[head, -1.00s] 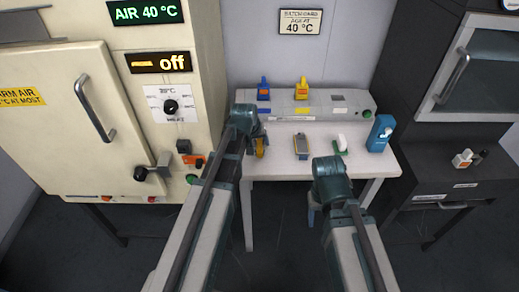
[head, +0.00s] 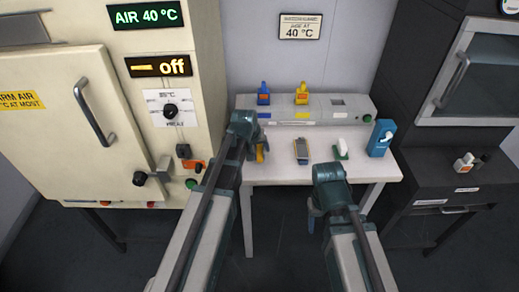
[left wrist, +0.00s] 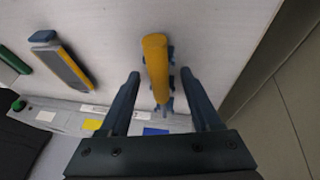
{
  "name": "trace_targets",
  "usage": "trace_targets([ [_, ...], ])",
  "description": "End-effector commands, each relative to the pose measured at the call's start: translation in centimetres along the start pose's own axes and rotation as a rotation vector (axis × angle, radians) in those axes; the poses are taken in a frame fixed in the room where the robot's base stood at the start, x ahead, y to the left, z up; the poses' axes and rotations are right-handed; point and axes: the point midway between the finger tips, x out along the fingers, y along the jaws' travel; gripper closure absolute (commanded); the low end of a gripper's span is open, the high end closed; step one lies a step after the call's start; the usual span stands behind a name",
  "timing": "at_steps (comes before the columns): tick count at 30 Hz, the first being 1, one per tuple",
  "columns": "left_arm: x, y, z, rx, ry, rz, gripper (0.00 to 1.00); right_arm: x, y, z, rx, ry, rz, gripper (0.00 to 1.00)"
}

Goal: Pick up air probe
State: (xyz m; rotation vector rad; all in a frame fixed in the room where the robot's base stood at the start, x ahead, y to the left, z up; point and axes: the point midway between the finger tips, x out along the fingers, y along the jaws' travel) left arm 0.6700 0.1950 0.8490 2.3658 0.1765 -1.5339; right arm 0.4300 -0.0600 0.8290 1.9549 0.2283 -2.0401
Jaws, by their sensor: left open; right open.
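A yellow-handled tool, which I take to be the air probe (left wrist: 156,68), lies on the white table with small dark blue parts along its side. In the head view it shows as a small yellow piece (head: 261,153), partly hidden by my left arm. My left gripper (left wrist: 161,100) is open above it. The yellow handle lies between and beyond its two fingers in the left wrist view, with a gap on each side. My right gripper (head: 312,214) is in front of the table's front edge, away from the tool; its fingers are mostly hidden.
A cream oven (head: 60,120) stands close at left.

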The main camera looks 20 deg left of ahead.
Motion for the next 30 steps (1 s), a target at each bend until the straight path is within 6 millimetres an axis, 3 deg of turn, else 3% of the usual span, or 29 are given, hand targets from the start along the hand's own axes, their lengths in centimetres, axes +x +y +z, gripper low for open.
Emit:
trace_targets([
  [2, -0.01, 0.0, 0.0, 0.0, 0.0, 0.0, 0.37, -0.01, 0.0, 0.0, 0.0, 0.0, 0.0, 0.43],
  [12, -0.01, 0.0, 0.0, 0.0, 0.0, 0.0, 0.99, -0.01, 0.0, 0.0, 0.0, 0.0, 0.0, 0.43],
  [30, -0.67, 0.14, -0.28, 0.0, 0.0, 0.0, 1.0, -0.73, 0.07, 0.04, 0.0, 0.0, 0.0, 0.43],
])
